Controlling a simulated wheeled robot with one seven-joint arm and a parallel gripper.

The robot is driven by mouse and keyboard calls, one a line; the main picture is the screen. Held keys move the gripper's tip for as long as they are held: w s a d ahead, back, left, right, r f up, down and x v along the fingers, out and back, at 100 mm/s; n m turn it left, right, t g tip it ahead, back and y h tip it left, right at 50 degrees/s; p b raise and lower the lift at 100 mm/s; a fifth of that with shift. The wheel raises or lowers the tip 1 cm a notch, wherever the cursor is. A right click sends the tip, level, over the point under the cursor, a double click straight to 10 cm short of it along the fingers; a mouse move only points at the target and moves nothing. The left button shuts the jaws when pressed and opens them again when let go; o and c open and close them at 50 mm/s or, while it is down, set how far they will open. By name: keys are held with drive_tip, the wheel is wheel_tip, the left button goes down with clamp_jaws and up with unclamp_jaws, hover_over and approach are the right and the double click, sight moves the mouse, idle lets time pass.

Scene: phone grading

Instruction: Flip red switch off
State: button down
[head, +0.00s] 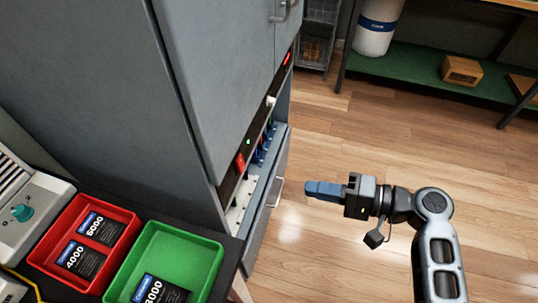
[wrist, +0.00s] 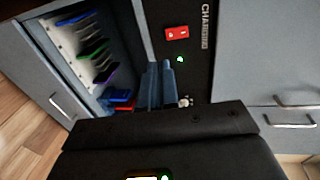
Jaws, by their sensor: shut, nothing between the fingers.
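The red switch (head: 240,162) sits on the black vertical strip of the grey cabinet in the head view. It also shows in the wrist view (wrist: 177,33), with a lit green light (wrist: 180,59) beside it and the word CHARGING near it on the panel. My gripper (head: 309,189) has blue fingers and is shut and empty. It is in the air to the right of the cabinet, apart from the switch. In the wrist view its fingertips (wrist: 160,66) point toward the panel, below and left of the switch in the picture.
An open bay with a white slotted rack (wrist: 85,55) holds several coloured phones beside the panel. A red tray (head: 112,257) and a green tray (head: 207,262) with phones stand at the lower left. A green-shelved bench (head: 415,70) is at the back. The wooden floor around my arm is clear.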

sight(243, 167)
drive_tip(key=shift+w+d+r+y, duration=0.25)
drive_tip(key=shift+w+r+y, duration=0.05)
drive_tip(key=shift+w+r, duration=0.4)
drive_tip(key=p+x, duration=0.1)
drive_tip(key=x, duration=1.2)
drive_tip(key=shift+a+f, duration=0.15)
drive_tip(key=shift+a, duration=0.25)
drive_tip(key=shift+w+a, duration=0.1)
drive_tip(key=shift+a, duration=0.05)
